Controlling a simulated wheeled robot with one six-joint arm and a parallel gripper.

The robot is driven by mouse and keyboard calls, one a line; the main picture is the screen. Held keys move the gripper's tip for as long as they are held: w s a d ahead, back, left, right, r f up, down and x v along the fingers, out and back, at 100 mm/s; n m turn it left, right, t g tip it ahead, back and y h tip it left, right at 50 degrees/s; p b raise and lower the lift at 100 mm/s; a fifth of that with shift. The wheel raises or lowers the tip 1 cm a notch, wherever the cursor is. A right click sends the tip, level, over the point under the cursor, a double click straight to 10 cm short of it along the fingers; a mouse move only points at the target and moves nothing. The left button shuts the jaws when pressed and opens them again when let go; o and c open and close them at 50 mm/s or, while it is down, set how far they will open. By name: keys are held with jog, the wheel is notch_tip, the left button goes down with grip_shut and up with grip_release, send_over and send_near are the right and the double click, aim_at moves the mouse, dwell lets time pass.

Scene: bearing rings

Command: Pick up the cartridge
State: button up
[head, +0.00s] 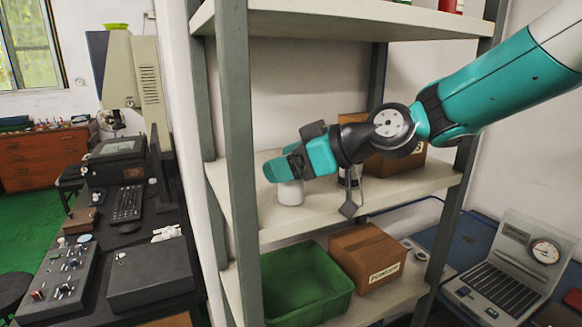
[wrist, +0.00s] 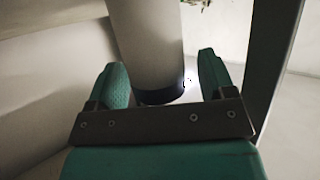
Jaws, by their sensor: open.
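The cartridge, a plain whitish cylinder (head: 290,192), stands upright on the middle shelf in the head view. My gripper (head: 284,168) is at its upper part and hides its top. In the wrist view the cylinder (wrist: 148,45) shows between the two green fingers of my gripper (wrist: 164,78), with a dark band at its near end. The fingers are apart, with a visible gap on the right side; the left finger is closer to the cylinder. I cannot tell whether either finger touches it.
The middle shelf (head: 425,182) also holds a cardboard box (head: 398,163) and a partly hidden small container behind my wrist. A grey shelf post (head: 240,150) stands just left. Below are a green bin (head: 305,285) and another cardboard box (head: 367,257). The shelf above limits height.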

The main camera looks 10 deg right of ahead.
jog(key=shift+w+a+f, duration=0.15)
jog(key=shift+a+f, duration=0.05)
jog(key=shift+a, duration=0.1)
jog(key=c, duration=1)
jog(key=shift+c, duration=0.2)
jog(key=shift+r, duration=0.2)
